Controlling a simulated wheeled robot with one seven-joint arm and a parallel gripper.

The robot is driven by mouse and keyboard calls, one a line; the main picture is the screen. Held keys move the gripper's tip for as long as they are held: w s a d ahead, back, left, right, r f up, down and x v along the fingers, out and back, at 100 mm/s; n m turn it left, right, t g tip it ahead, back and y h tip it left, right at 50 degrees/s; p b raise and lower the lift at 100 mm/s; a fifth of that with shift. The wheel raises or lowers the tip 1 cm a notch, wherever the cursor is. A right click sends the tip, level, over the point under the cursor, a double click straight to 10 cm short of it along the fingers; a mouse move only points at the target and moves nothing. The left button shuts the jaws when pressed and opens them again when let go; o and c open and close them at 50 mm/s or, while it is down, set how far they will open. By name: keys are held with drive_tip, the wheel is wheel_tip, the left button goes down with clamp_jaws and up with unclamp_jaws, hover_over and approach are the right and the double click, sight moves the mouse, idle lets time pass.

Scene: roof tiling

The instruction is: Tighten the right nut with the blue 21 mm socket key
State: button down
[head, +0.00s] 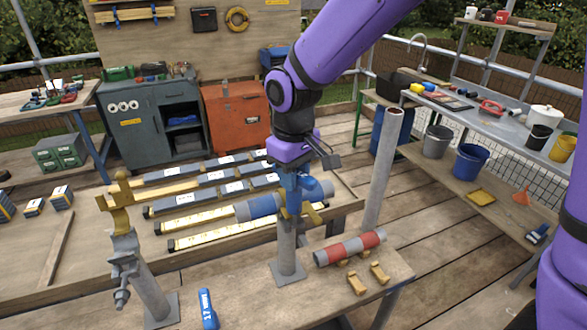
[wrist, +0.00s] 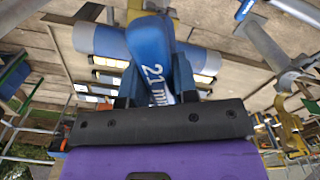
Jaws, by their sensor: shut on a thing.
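My gripper (head: 295,178) is shut on a blue key at the top of the right post (head: 286,255). In the wrist view my gripper (wrist: 158,98) holds this blue key (wrist: 152,52), whose white marking reads "21 mm". The key also shows in the head view (head: 291,199), in front of a brass-coloured clamp part (head: 285,214). The right nut is hidden, and I cannot tell whether the key sits on it. The left post (head: 150,290) carries a brass-and-grey clamp (head: 122,240) with a visible bolt and nut (head: 121,295). Another blue key (head: 207,309), marked 17, lies on the bench.
A blue-and-grey tube (head: 258,206) lies behind the key. A red-and-grey tube (head: 350,247) and brass pieces (head: 356,283) lie on the bench to the right. A tall grey pole (head: 384,170) stands behind them. The bench between the two posts is mostly clear.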

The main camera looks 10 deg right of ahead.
drive_tip(key=shift+s+r+m, duration=0.15)
drive_tip(key=shift+m, duration=0.55)
drive_tip(key=m, duration=0.5)
drive_tip(key=shift+m, duration=0.4)
drive_tip(key=m, duration=0.6)
drive_tip(key=shift+m, duration=0.4)
drive_tip(key=shift+r+n, duration=0.1)
drive_tip(key=shift+n, duration=0.3)
drive_tip(key=shift+r, duration=2.9)
